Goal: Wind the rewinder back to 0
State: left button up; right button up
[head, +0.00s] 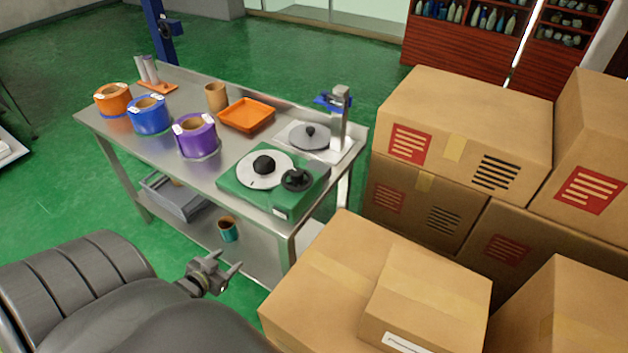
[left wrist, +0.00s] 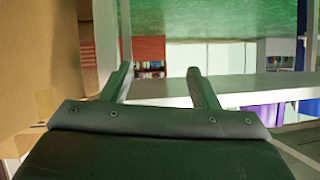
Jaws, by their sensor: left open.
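The rewinder is a green box (head: 228,195) at the near right corner of the steel table. On its top are a pale round disc (head: 246,172) with a black hub and a smaller black knob or crank (head: 296,179). Any number or dial mark is too small to read. My left gripper (head: 232,276) is open and empty, in front of the table and below its top, apart from the rewinder. In the left wrist view the two fingers (left wrist: 158,82) are spread with nothing between them. My right gripper is in neither view.
On the steel table (head: 150,150) stand orange (head: 113,98), blue (head: 150,116) and purple (head: 194,137) rolls, an orange tray (head: 246,115) and a device with a grey disc (head: 308,137). Stacked cardboard boxes (head: 465,115) crowd the right; another box (head: 325,270) is near my left gripper.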

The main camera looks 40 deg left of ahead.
pick_arm(q)
jog(key=w+d+r+t+h+b, duration=0.1)
jog(key=w+r+t, duration=0.3)
jog(key=r, duration=0.5)
jog(key=m+t+h+b, duration=0.1)
jog(key=m+t+h, duration=0.1)
jog(key=h, duration=0.1)
send_near(292, 179)
jog(key=w+b, duration=0.2)
jog(key=w, duration=0.1)
jog(key=w+b, duration=0.2)
jog(key=w, duration=0.1)
jog(key=w+b, duration=0.1)
jog(key=w, duration=0.2)
jog(key=shift+w+d+r+b, duration=0.1)
jog(key=shift+w+d+b, duration=0.25)
jog(key=shift+w+b, duration=0.05)
jog(key=shift+w+r+b, duration=0.1)
jog(key=shift+w+b, duration=0.5)
jog(key=shift+w+r+b, duration=0.15)
jog(key=shift+w+b, duration=0.15)
jog(key=shift+w, duration=0.2)
